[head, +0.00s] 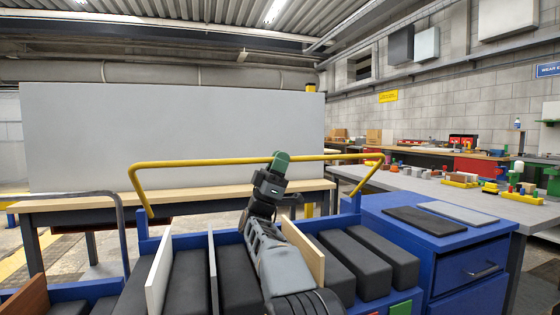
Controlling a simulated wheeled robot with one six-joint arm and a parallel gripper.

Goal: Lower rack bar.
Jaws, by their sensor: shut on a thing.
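The yellow rack bar (210,161) spans above the back of the blue rack (190,241). Its two bent side arms slope down to blue posts at the rack's left and right. The bar stands raised, clear of the boards. My gripper (280,160) is shut on the bar, right of its middle. The gripper's fingers cover a short part of the bar. My arm reaches up over the rack from the bottom of the head view and hides part of the rack's middle.
A blue cabinet (455,262) stands at right. Behind is a wooden-topped table (221,196) with a large grey panel (160,135).

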